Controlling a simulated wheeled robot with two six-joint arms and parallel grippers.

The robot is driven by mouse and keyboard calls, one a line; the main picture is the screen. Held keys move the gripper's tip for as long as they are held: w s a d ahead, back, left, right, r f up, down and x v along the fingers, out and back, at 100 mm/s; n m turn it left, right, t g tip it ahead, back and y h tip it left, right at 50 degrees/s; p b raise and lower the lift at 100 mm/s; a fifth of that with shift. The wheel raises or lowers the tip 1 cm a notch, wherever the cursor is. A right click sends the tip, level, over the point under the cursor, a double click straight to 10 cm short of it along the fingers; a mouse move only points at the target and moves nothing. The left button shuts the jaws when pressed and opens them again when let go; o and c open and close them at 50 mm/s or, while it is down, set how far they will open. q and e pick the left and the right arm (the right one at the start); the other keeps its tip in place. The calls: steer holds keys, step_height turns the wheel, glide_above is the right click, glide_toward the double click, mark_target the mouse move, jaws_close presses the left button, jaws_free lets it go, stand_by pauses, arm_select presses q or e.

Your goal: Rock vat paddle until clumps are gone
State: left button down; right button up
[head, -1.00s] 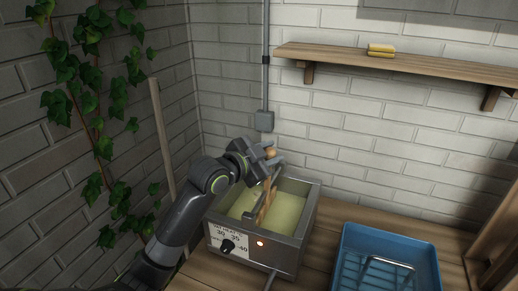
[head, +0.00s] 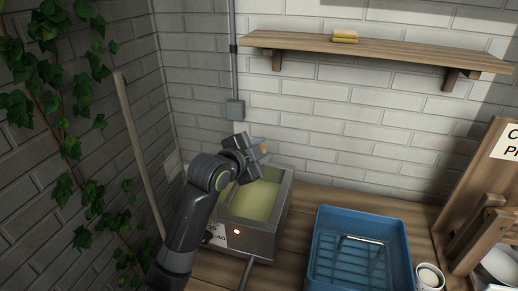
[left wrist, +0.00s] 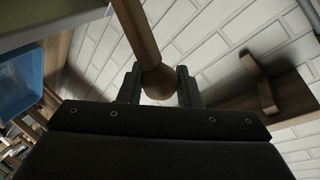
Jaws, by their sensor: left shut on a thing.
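The metal vat (head: 267,238) stands on the wooden bench in the corner and holds smooth-looking pale yellow-green liquid (head: 260,202). I cannot make out clumps in it. My left gripper (head: 262,150) is above the vat's back part, shut on the wooden knob of the paddle handle. In the left wrist view the round knob (left wrist: 160,84) sits between the two fingers (left wrist: 158,88), and the wooden paddle shaft (left wrist: 137,32) runs away from it. In the head view my arm hides the vat's left side and most of the paddle. My right gripper is not in view.
A white cup (head: 430,277) and a wooden rack (head: 470,235) are farther right. A shelf (head: 380,50) with yellow blocks (head: 344,36) hangs above. A pole (head: 138,150) leans at the left wall.

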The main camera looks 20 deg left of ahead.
arm_select(q)
steer(key=shift+f, duration=0.15)
steer(key=c, duration=1.1)
jaws_free()
steer(key=shift+s+a+r, duration=0.15)
steer(key=shift+s+r, duration=0.05)
steer(key=shift+s, duration=0.25)
steer(key=p+v, duration=0.9)
steer(key=v, duration=0.7)
steer(key=shift+s+r, duration=0.15)
steer(key=shift+s, duration=0.05)
